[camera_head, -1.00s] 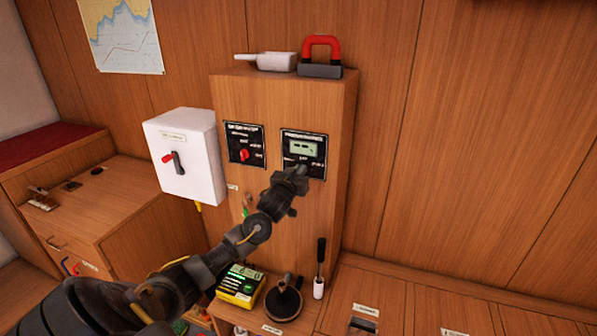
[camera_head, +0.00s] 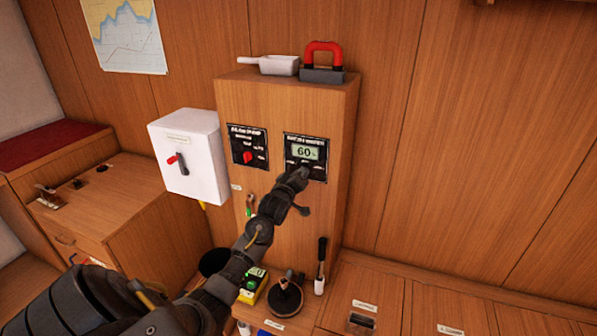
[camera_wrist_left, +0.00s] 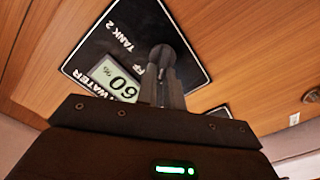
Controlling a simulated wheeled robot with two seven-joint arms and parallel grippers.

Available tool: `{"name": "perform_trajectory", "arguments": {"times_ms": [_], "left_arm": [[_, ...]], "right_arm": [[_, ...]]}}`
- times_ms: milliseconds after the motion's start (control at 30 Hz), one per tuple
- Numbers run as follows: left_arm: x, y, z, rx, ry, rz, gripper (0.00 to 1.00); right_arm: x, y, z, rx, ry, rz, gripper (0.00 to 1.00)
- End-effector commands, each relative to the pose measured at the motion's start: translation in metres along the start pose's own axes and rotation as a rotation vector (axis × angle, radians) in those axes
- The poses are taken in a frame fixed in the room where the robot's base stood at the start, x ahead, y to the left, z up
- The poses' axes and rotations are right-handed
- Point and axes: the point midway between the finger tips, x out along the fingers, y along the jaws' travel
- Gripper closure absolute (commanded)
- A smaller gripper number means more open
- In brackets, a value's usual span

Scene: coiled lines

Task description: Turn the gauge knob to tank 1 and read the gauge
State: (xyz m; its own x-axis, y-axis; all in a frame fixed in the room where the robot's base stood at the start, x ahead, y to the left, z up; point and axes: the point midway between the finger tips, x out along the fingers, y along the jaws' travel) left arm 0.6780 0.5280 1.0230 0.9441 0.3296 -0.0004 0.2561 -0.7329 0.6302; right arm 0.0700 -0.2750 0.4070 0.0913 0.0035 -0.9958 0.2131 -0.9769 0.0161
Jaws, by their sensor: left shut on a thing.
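The gauge panel (camera_head: 321,172) is a black plate on the wooden cabinet front. Its display (camera_head: 305,152) reads 60 %. My left gripper (camera_head: 298,172) reaches the lower part of this panel and is shut on the gauge knob, which its fingers mostly hide. In the left wrist view, the gripper fingers (camera_wrist_left: 165,75) close at the panel beside the lit display (camera_wrist_left: 115,83), which also reads 60 there. The label "TANK 2" (camera_wrist_left: 121,38) shows near the fingertips. I cannot tell which mark the knob points to. My right gripper is out of view.
A second black panel with a red knob (camera_head: 247,157) is to the left. A white switch box (camera_head: 187,150) projects further left. A scoop (camera_head: 279,66) and a red-handled tool (camera_head: 323,60) lie on the cabinet top. A yellow device (camera_head: 253,285) stands below my arm.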

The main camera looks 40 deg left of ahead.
Motion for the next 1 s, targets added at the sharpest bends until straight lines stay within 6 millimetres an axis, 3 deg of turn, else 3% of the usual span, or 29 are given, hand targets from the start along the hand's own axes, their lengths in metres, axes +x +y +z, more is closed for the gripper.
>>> {"name": "perform_trajectory", "arguments": {"times_ms": [300,800,833,1000], "left_arm": [[0.0001,-0.0020,-0.0002,-0.105,0.000,-0.002,1.00],[0.0001,-0.0023,0.0001,-0.120,0.000,-0.001,1.00],[0.0001,-0.0024,0.0001,-0.120,0.000,-0.001,0.87],[0.0001,-0.0021,0.0002,-0.119,0.000,-0.001,0.69]], "right_arm": [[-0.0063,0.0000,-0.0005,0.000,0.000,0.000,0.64],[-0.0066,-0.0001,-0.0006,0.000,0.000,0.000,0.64],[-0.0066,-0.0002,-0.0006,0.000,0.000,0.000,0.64],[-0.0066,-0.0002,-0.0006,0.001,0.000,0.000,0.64]]}}
